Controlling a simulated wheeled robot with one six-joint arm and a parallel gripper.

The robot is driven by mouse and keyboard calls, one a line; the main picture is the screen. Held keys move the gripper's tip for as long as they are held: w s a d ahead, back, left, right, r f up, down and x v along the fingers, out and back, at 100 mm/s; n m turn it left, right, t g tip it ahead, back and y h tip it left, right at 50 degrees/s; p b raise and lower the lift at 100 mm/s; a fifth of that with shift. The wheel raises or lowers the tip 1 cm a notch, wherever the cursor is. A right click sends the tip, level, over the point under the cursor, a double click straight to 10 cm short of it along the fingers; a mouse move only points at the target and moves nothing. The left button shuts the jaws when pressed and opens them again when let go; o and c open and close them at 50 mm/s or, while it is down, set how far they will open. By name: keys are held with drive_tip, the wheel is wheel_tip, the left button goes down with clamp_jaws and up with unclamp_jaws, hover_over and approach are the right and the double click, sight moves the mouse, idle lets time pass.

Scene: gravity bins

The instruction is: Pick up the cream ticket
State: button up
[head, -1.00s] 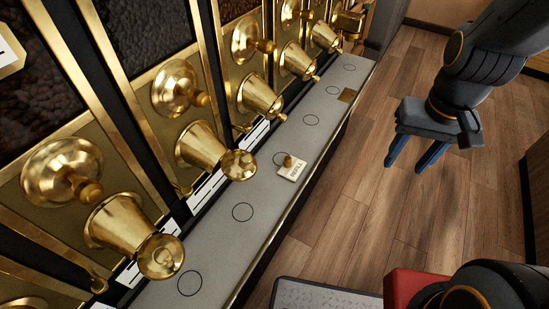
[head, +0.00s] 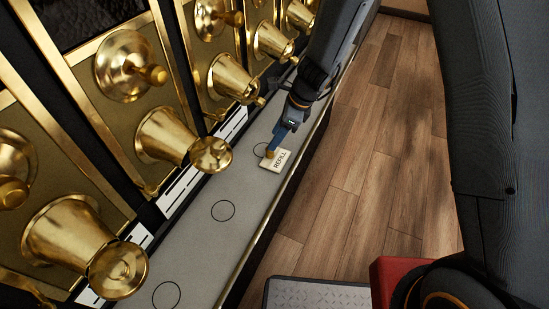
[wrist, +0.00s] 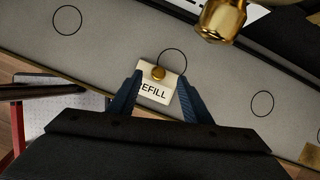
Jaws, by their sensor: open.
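The cream ticket (head: 277,161), printed with REFILL, lies on the grey counter ledge over part of a drawn circle. In the wrist view the ticket (wrist: 154,90) shows between my fingers, its first letter hidden by the left finger. A small brass knob (wrist: 158,73) stands on its far end. My gripper (wrist: 158,88) is open, with its blue fingers on either side of the ticket. In the head view my gripper (head: 271,150) is at the ticket, and one finger hides part of the knob. I cannot tell whether the fingers touch the ticket.
Brass dispenser spouts (head: 173,138) and bells line the wall left of the ledge (head: 208,245), and one spout (wrist: 222,18) shows close to my gripper. Several circles mark the ledge. A brass square (wrist: 311,155) lies at the wrist view's right. Wooden floor (head: 345,160) is open on the right.

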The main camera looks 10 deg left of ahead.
sight(275, 155)
drive_tip(key=x, duration=0.6)
drive_tip(key=shift+s+f, duration=0.1)
drive_tip(key=shift+f, duration=0.2)
drive_tip(key=shift+c, duration=0.3)
clamp_jaws()
